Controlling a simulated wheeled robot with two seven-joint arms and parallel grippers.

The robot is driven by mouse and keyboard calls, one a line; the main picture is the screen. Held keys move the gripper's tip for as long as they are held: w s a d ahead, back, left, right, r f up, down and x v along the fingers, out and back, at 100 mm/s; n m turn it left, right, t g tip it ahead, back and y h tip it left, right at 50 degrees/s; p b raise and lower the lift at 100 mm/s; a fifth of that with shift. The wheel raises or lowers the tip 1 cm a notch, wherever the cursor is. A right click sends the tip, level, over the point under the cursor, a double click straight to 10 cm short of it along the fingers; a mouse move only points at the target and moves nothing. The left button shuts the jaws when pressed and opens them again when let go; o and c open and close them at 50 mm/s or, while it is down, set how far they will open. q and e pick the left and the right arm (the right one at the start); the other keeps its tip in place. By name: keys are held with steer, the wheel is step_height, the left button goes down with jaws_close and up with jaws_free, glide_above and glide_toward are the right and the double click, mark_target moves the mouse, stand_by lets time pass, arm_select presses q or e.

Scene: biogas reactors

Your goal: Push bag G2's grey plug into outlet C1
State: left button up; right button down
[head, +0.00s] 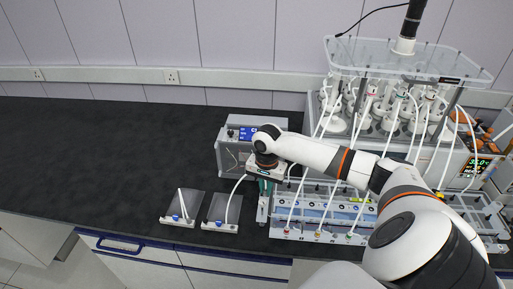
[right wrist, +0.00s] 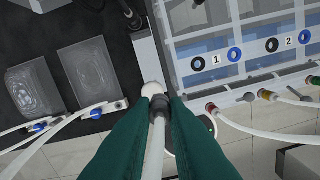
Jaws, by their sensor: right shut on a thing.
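My right gripper (head: 264,189) is at the left end of the clear rack, its fingers pointing down. In the right wrist view its green fingers (right wrist: 157,110) are shut on a grey plug (right wrist: 157,103) with a white tube running back toward the camera. Just beyond the plug is a round white fitting (right wrist: 152,89) on a grey bar; I cannot tell whether the plug is inside it or only touching. Two grey bags lie on the counter, a left one (head: 180,206) and a right one (head: 222,207). The right bag's tube curves up to my gripper. No C1 or G2 label is readable.
The clear rack (right wrist: 240,50) with ports marked 1 and 2 stands right of the fingers, with red, yellow and green fittings along its front. A grey instrument (head: 238,133) with a blue display stands behind. The counter (head: 100,150) at left is clear.

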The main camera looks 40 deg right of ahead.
steer(key=shift+s+d, duration=0.5)
steer(key=shift+d, duration=0.35)
steer(key=shift+s+d, duration=0.55)
steer(key=shift+d, duration=0.25)
steer(key=shift+s+d, duration=0.5)
steer(key=shift+d, duration=0.35)
steer(key=shift+f+b, duration=0.6)
steer(key=shift+f, duration=0.9)
steer(key=shift+f+p, duration=0.15)
steer(key=shift+p, duration=0.35)
steer(key=shift+f, duration=0.95)
